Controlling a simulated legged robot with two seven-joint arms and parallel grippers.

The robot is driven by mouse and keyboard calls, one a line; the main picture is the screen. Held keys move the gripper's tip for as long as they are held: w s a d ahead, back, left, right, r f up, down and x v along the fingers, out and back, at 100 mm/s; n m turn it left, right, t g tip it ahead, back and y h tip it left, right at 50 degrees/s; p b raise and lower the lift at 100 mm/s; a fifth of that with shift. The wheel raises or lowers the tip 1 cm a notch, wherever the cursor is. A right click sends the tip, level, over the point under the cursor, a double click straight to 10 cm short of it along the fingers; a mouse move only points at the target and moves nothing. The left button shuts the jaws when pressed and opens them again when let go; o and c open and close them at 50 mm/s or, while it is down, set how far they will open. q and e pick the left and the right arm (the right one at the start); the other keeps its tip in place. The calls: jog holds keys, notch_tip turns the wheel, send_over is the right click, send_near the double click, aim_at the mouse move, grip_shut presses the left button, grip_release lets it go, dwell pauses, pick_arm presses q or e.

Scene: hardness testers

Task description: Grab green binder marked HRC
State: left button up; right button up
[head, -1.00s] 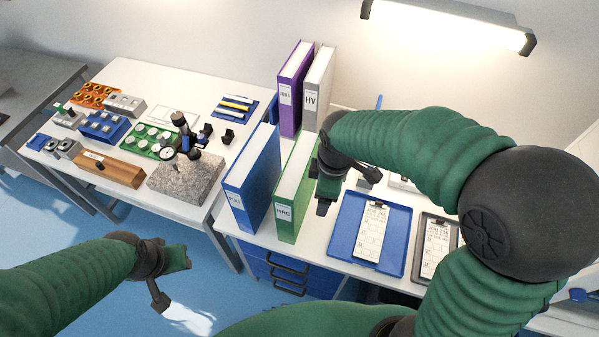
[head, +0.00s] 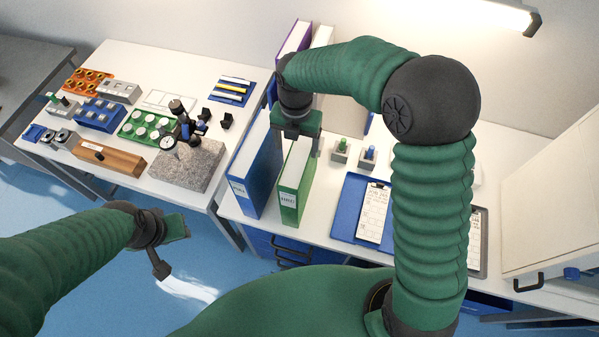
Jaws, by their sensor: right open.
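The green binder (head: 289,207) stands upright on the white table, its label facing me; in this view the label is small and hard to read. My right gripper (head: 297,146) is open above the binder's top, pointing down, with its fingers to either side of the binder's upper edge. Whether they touch it I cannot tell. The gripper and its wrist hide the back of the binder. My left gripper (head: 172,252) hangs low at the left over the blue floor, apart from the tables; its jaw opening is not clear.
A blue binder (head: 256,168) stands close to the left of the green one. A purple binder (head: 295,38) and a grey one stand behind, partly hidden by my arm. A blue tray (head: 347,205) with a clipboard lies to the right. Testers and a granite block (head: 190,168) fill the left table.

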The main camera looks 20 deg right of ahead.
jog(key=shift+s+a+f, duration=0.1)
jog(key=shift+s+f, duration=0.05)
jog(key=shift+f, duration=0.4)
jog(key=shift+s+f, duration=0.1)
jog(key=shift+f, duration=0.15)
jog(key=f+p, duration=0.1)
jog(key=f, duration=0.1)
jog(key=d+f+p, duration=0.1)
jog(key=f, duration=0.2)
jog(key=shift+d, duration=0.2)
jog(key=shift+w+f, duration=0.1)
jog(key=shift+w, duration=0.1)
jog(key=shift+s+a, duration=0.15)
jog(key=c, duration=0.6)
grip_shut()
